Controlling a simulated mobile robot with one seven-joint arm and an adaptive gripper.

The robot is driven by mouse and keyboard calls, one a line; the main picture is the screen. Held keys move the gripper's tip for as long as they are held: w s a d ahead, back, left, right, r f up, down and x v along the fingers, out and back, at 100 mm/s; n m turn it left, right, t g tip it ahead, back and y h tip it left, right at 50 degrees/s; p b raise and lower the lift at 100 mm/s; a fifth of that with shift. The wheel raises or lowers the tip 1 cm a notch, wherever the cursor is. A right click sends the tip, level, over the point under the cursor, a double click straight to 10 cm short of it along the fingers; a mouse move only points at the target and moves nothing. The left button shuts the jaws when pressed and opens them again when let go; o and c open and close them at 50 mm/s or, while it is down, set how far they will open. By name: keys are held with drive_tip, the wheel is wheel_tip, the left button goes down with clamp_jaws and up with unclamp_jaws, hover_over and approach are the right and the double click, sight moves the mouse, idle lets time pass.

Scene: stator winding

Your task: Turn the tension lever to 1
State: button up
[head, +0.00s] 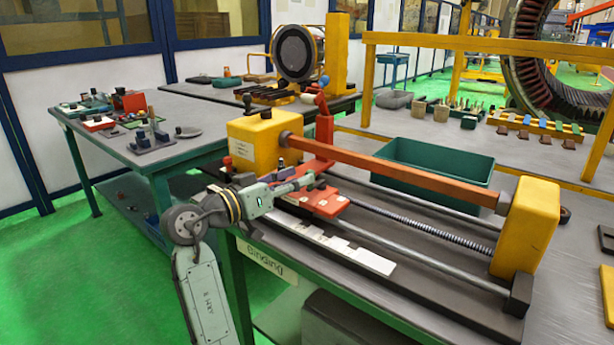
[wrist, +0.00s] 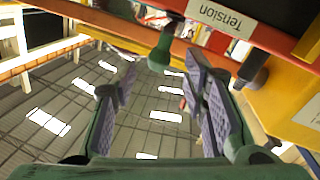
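In the wrist view, a dark green knob on a short stem (wrist: 160,52), which looks like the tension lever, hangs just beyond and between my fingertips. In the head view, my gripper (head: 290,175) is beside the red carriage (head: 322,203) of the winding machine. The lever is not clear there, and I cannot read its setting.
Yellow end blocks (head: 528,226) stand at both ends of the machine, joined by an orange bar (head: 400,170). A green bin (head: 425,163) sits behind it. A white strip (head: 345,252) lies along the front. A side table (head: 185,150) with small parts stands at left.

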drive_tip(key=v, duration=0.7)
drive_tip(key=shift+s+a, duration=0.2)
drive_tip(key=shift+s, duration=0.05)
